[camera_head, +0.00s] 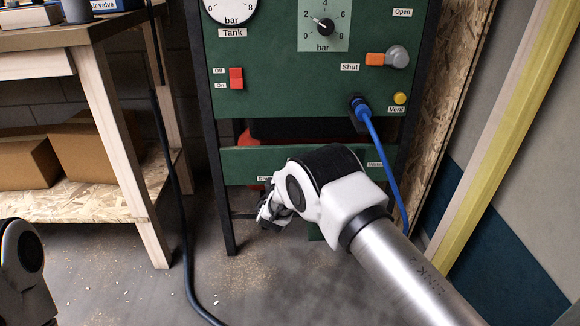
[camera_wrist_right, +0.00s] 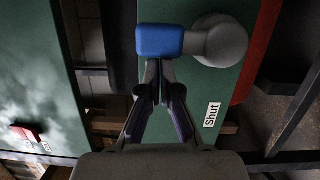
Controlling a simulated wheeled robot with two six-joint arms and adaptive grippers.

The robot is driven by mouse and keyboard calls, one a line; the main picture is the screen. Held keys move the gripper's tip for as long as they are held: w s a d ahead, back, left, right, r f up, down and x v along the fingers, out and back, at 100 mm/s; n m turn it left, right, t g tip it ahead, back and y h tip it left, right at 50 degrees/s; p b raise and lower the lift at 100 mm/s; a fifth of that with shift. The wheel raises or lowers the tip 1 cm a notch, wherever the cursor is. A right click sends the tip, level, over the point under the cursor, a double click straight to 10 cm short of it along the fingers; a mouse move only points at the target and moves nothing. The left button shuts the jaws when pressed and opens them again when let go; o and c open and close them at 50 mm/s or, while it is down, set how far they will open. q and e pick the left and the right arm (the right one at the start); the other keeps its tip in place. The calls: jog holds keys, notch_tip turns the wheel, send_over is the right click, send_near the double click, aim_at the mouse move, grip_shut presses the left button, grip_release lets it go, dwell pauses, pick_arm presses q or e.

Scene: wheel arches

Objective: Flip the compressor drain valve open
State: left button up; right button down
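The drain valve shows in the right wrist view as a blue lever handle (camera_wrist_right: 160,41) on a round grey hub (camera_wrist_right: 220,40). The handle points left from the hub, and a "Shut" label (camera_wrist_right: 212,115) is on the green plate below the hub. My right gripper (camera_wrist_right: 159,72) has its fingers together, tips right at the handle's lower edge; whether they touch it I cannot tell. In the head view my right gripper (camera_head: 270,212) is low in front of the green panel, partly behind my wrist, and the drain valve is hidden. My left gripper is out of view.
The green panel (camera_head: 290,100) carries gauges, a red switch (camera_head: 236,78), an orange-handled valve (camera_head: 376,59) marked Open and Shut, and a yellow vent button (camera_head: 399,98). A blue hose (camera_head: 380,150) hangs at right. A wooden bench (camera_head: 105,120) stands left, a black cable (camera_head: 175,190) beside it.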

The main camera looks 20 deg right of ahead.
dwell(0.3)
jog(key=a+b, duration=0.2)
jog(key=w+a, duration=0.1)
jog(key=shift+a+f+b, duration=0.3)
jog(key=shift+a+b, duration=0.1)
jog(key=p, duration=0.5)
send_near(282, 157)
jog(key=v, duration=0.5)
jog(key=shift+s+a+r, duration=0.25)
jog(key=shift+a+r, duration=0.05)
